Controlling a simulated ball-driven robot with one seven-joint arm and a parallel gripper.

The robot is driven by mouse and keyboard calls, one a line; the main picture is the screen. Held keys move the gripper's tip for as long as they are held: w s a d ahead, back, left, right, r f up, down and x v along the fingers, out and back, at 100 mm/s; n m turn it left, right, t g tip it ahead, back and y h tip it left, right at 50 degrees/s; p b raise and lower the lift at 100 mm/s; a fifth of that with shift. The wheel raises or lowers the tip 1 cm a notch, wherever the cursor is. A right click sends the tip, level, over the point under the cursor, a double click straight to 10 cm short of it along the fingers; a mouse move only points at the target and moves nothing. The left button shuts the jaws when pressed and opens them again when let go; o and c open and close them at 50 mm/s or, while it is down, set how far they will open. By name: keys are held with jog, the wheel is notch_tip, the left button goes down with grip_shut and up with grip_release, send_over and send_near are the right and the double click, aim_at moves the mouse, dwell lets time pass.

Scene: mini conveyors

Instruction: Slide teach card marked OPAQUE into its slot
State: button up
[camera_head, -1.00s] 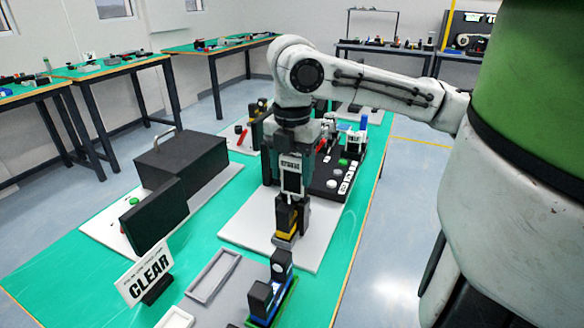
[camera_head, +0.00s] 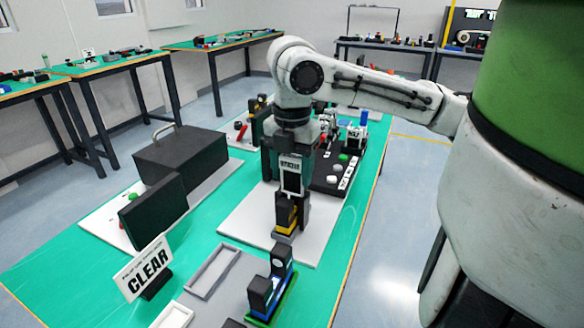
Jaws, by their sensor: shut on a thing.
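My gripper (camera_head: 291,153) points down and is shut on a card (camera_head: 291,179), held upright. The card has a white label with small dark print at its top and a dark panel in a white frame below; I cannot read the print surely as OPAQUE. A black fixture with a yellow band (camera_head: 284,226) stands directly below the card on the pale plate. I cannot tell whether the card's lower edge touches or enters it; any slot there is hidden.
A white CLEAR sign (camera_head: 144,268) stands at the front left, beside an empty grey tray (camera_head: 213,272). A black fixture with blue and green parts (camera_head: 270,290) stands in front. A black box with a handle (camera_head: 180,160) is left. A control panel (camera_head: 325,182) lies just behind my gripper.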

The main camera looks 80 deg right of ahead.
jog(key=shift+f+b, duration=0.95)
jog(key=shift+f, duration=0.5)
jog(key=o, duration=1.1)
jog(key=shift+o, duration=0.2)
notch_tip(320, 180, up, 11)
jog(key=p, duration=0.3)
jog(key=shift+f, duration=0.1)
jog(key=shift+a, duration=0.1)
